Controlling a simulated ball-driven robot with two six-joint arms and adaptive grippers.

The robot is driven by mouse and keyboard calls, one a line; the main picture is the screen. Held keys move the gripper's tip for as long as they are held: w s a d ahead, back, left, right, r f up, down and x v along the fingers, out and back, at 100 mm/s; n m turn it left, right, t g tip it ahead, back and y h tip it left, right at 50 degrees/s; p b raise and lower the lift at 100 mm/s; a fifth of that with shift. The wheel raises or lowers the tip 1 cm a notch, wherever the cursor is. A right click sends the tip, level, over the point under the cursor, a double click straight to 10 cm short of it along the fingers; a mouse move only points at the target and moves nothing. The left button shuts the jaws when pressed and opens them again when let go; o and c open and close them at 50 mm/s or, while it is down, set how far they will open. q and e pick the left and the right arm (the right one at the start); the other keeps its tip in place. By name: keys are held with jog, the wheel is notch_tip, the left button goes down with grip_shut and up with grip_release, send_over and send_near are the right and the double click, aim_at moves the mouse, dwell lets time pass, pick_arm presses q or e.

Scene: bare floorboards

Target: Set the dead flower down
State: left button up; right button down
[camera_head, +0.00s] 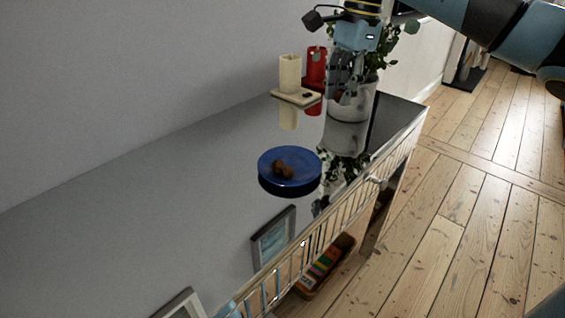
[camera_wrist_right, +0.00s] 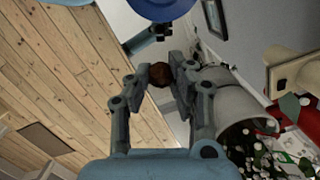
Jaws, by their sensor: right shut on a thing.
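My right gripper (camera_head: 342,90) points down in front of the white plant pot (camera_head: 351,106), and is shut on a small brown dead flower. In the right wrist view the dead flower (camera_wrist_right: 160,75) is pinched between the fingertips of the right gripper (camera_wrist_right: 163,80). The gripper is beyond the blue plate in the head view, apart from it. My left gripper is in neither view.
A cream candle (camera_head: 290,72) and a red candle (camera_head: 316,66) stand by the pot, with a small wooden board (camera_head: 296,97) there. Green leaves (camera_head: 384,50) rise from the pot. The cabinet top (camera_head: 150,210) left of the plate is clear. Floorboards (camera_head: 470,180) lie to the right.

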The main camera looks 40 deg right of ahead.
jog(key=w+a+f, duration=0.1)
jog(key=a+f, duration=0.1)
jog(key=a, duration=0.1)
jog(key=w+a+f, duration=0.1)
jog(key=a+f, duration=0.1)
jog(key=a, duration=0.1)
jog(key=w+a+f, duration=0.1)
jog(key=a+f, duration=0.1)
jog(key=a, duration=0.1)
jog(key=shift+w+a+p, duration=0.15)
jog(key=shift+a+p, duration=0.15)
jog(key=shift+p, duration=0.1)
jog(key=shift+w+a+f, duration=0.1)
jog(key=shift+a+f, duration=0.3)
jog(key=shift+f, duration=0.4)
notch_tip(320, 180, down, 3)
jog(key=shift+f, duration=0.1)
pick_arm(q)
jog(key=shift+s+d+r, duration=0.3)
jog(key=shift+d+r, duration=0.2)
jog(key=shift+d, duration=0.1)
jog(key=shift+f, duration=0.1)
